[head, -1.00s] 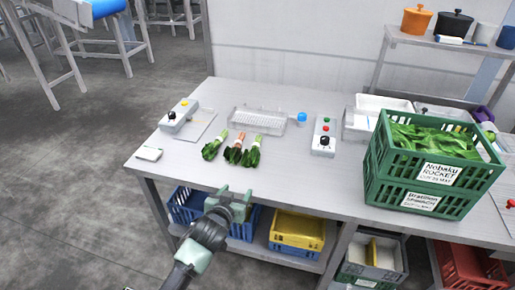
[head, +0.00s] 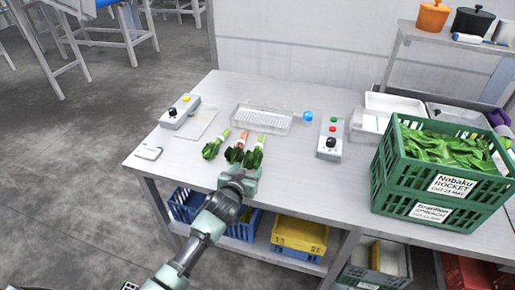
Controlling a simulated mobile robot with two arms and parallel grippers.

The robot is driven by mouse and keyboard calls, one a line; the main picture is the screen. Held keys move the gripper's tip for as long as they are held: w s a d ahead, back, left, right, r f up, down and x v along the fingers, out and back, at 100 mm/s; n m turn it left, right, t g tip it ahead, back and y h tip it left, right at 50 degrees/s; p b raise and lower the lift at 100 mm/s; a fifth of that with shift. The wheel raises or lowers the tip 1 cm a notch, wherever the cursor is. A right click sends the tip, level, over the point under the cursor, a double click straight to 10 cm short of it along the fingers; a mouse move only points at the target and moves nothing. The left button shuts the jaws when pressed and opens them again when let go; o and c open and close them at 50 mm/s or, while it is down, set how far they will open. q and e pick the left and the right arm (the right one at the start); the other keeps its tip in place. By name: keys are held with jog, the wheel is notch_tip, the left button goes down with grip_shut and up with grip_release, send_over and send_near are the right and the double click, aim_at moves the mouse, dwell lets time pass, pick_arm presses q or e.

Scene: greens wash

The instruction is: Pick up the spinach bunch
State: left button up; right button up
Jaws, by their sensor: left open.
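Three leafy bunches lie side by side on the grey table. The left bunch (head: 214,146) has dark green leaves and pale green stems. The middle bunch (head: 235,153) has darker leaves and orange-pink stems. The right bunch (head: 256,155) has dark green leaves and pale stems. No label shows which one is spinach. My left gripper (head: 240,174) is open at the near side of the middle and right bunches, close to their leaf ends. It hides part of their near ends, and contact cannot be told. My right gripper is not in view.
A clear tray (head: 262,119) lies behind the bunches. Control boxes stand left (head: 180,112) and right (head: 330,137). Stacked green crates (head: 425,210), the upper full of leaves, fill the right side. The table's front left is mostly clear.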

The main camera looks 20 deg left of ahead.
aim_at(249, 168)
pick_arm(q)
jog(key=x, duration=0.3)
jog(key=shift+w+f, duration=0.15)
jog(key=shift+w, duration=0.15)
jog(key=shift+s, duration=0.1)
jog(key=c, duration=1.1)
